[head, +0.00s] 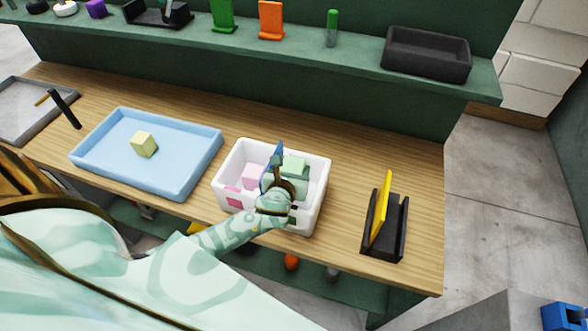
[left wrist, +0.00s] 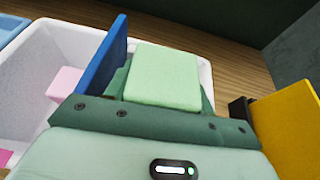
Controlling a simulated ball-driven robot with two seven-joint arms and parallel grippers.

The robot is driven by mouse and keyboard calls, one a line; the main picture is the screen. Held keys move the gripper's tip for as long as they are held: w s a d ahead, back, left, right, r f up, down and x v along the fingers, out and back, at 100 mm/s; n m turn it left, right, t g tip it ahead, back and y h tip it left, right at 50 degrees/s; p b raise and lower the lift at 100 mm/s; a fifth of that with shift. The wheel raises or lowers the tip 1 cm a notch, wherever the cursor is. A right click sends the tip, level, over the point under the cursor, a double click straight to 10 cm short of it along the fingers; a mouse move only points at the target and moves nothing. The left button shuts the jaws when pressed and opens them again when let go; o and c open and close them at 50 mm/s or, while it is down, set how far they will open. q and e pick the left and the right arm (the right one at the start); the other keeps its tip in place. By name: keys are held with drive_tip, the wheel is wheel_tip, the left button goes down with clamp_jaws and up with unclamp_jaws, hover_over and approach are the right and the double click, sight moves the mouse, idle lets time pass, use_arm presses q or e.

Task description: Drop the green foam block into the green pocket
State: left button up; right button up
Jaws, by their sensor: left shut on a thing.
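My left gripper (head: 284,178) is shut on the light green foam block (head: 295,164), at the right half of a white box (head: 322,190). In the left wrist view the green block (left wrist: 163,76) sits at the gripper's front, right of an upright blue divider (left wrist: 103,56). The divider also shows in the head view (head: 278,151). A pink block (head: 252,177) lies in the box's left half, which has a pink front patch (head: 233,197). The right half is the green pocket by position; its floor is hidden by my gripper and block. My right gripper is out of view.
A blue tray (head: 192,178) with a pale yellow block (head: 144,144) lies left on the wooden table. A black holder (head: 388,242) with a yellow panel (head: 382,207) stands right of the box. A shelf with a black bin (head: 427,53) runs behind.

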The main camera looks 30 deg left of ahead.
use_arm(q)
drive_tip(key=shift+f+b, duration=0.45)
drive_tip(key=shift+f, duration=0.3)
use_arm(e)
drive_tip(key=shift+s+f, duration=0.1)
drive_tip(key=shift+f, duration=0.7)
use_arm(q)
drive_tip(key=shift+r, duration=0.1)
drive_tip(key=o, duration=1)
drive_tip(key=shift+o, duration=0.2)
drive_tip(key=p+v, duration=0.2)
drive_tip(key=v, duration=1.4)
drive_tip(key=shift+s, duration=0.2)
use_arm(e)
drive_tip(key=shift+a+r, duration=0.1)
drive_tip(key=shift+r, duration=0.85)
